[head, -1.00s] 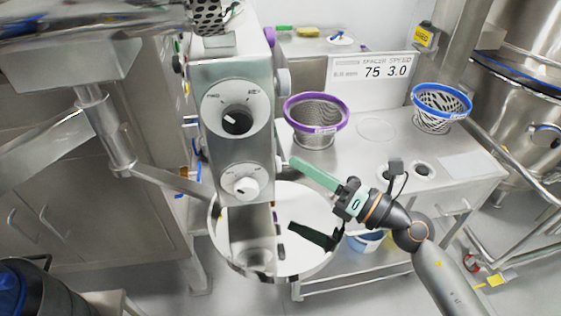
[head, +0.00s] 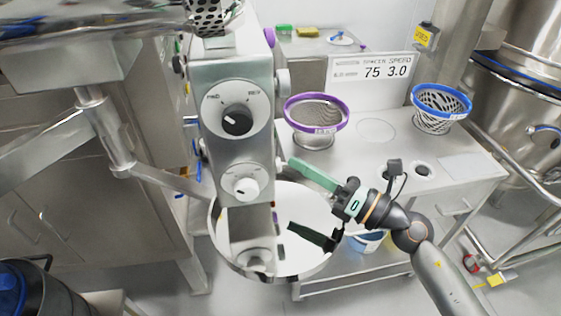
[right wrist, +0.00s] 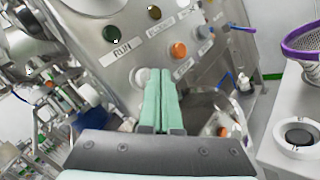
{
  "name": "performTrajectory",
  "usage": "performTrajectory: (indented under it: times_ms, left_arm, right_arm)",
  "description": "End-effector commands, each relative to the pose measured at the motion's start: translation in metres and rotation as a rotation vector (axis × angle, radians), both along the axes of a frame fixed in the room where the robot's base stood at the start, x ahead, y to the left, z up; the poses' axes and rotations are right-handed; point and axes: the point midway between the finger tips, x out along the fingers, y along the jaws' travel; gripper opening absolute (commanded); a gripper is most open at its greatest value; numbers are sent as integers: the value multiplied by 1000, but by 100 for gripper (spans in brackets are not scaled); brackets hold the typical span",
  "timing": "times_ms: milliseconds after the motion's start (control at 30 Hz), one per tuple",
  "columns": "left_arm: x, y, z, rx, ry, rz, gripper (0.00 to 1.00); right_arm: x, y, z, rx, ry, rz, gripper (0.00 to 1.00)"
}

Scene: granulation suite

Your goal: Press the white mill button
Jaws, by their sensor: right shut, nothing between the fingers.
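In the right wrist view a steel panel carries several round buttons. A white button (right wrist: 139,78) sits just left of the fingertips, partly hidden by them; I cannot tell whether they touch it. My right gripper (right wrist: 161,74) is shut and empty, its green fingers side by side and pointing at the panel. In the head view my right gripper (head: 292,163) reaches in from the right, its tips close to the right side of the steel machine (head: 232,70). The button face is hidden there. My left gripper is not in view.
An orange button (right wrist: 179,50) and a dark button (right wrist: 111,33) are near the white one. A round white pan (head: 300,262) lies below the gripper. A purple-rimmed basket (head: 316,112) and a blue-rimmed basket (head: 441,103) stand on the steel table (head: 385,160).

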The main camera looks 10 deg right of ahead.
Motion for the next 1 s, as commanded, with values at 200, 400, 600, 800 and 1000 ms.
performTrajectory:
  times_ms: [200, 400, 600, 800, 1000]
  left_arm:
    - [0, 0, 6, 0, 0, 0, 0]
    - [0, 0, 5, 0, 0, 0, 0]
    - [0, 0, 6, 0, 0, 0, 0]
    - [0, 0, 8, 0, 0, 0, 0]
    - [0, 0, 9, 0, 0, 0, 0]
  right_arm:
    - [0, 7, 1, 1, 0, -1, 0]
    - [0, 7, 0, 1, 0, -1, 0]
    - [0, 8, 0, 1, 0, -1, 0]
    - [0, 10, 1, 1, 1, 0, 0]
    - [0, 12, 1, 1, 0, 0, 0]
